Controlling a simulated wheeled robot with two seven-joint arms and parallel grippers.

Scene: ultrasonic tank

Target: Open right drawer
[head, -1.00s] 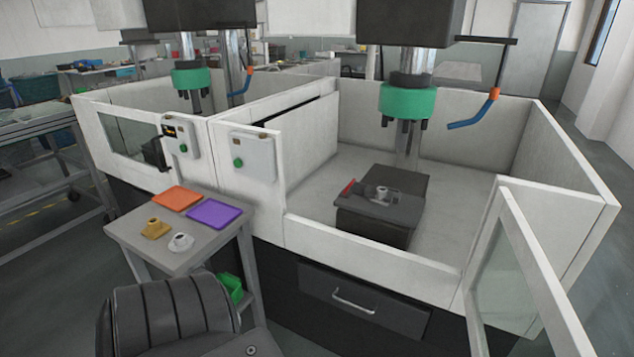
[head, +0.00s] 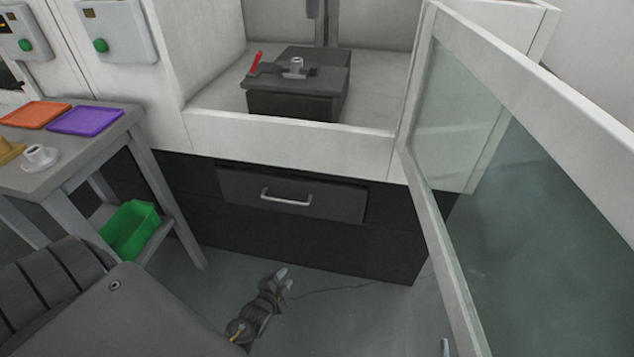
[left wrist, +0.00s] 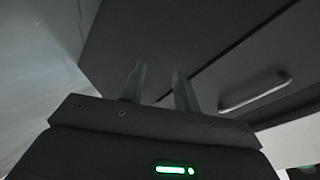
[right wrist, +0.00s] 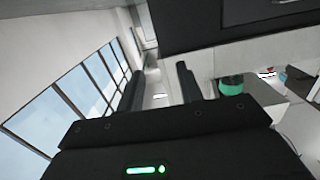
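The right drawer (head: 240,186) is a dark front panel under the white machine enclosure, with a silver bar handle (head: 287,199). It looks shut, flush with the cabinet. My left gripper (head: 282,282) is low in front of the cabinet, below the handle and apart from it. In the left wrist view its fingers (left wrist: 158,74) are spread and empty, with the handle (left wrist: 255,91) to their right. My right gripper is mostly out of the head view; a small grey tip (head: 445,347) shows at the bottom edge. In the right wrist view its fingers (right wrist: 159,72) are apart and empty.
A glass-paned door (head: 500,190) stands open at the right of the cabinet. A small grey table (head: 75,150) with orange and purple trays stands left, a green bin (head: 130,230) on its lower shelf.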

